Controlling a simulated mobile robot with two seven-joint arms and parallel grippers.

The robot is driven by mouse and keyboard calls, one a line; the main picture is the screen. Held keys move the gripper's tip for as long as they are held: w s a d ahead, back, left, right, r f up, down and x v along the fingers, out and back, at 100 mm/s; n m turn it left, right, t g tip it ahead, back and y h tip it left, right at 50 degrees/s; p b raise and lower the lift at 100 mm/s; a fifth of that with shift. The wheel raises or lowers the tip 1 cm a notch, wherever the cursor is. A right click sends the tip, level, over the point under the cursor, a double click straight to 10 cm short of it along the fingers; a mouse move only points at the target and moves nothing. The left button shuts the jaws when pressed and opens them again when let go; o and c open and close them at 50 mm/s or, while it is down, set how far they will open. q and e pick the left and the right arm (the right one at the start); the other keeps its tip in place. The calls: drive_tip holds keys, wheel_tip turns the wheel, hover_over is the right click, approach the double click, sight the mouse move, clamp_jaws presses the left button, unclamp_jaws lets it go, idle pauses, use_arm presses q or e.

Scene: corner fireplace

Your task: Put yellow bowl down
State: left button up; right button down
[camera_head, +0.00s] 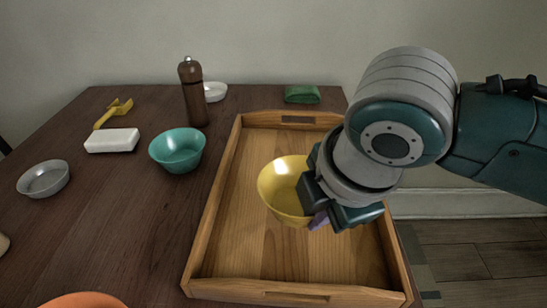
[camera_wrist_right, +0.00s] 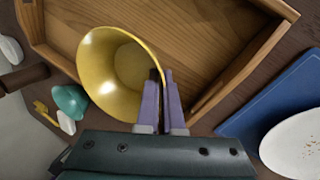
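The yellow bowl (camera_head: 283,190) is over the middle of the wooden tray (camera_head: 215,215) in the head view, opening up and looking a little tilted. My right gripper (camera_head: 318,217) is at its right side. In the right wrist view, the purple fingers (camera_wrist_right: 161,88) are closed on either side of the rim of the yellow bowl (camera_wrist_right: 100,60). I cannot tell whether the bowl's base touches the tray floor. My gripper hides the bowl's right side in the head view. My left gripper is not in view.
Left of the tray stand a teal bowl (camera_head: 178,152), a pepper mill (camera_head: 194,95), a white block (camera_head: 112,140) and a grey bowl (camera_head: 43,179). A green item (camera_head: 302,94) lies behind the tray. An orange object (camera_head: 84,300) is at the front. The tray's raised walls surround clear floor.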

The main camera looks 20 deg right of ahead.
sight(306, 245)
wheel_tip(306, 245, down, 6)
drive_tip(key=shift+r+b, duration=0.2)
drive_tip(key=shift+b, duration=0.65)
drive_tip(key=c, duration=1.5)
unclamp_jaws()
drive_tip(key=shift+f, duration=0.1)
drive_tip(key=o, duration=0.4)
drive_tip(key=shift+o, duration=0.2)
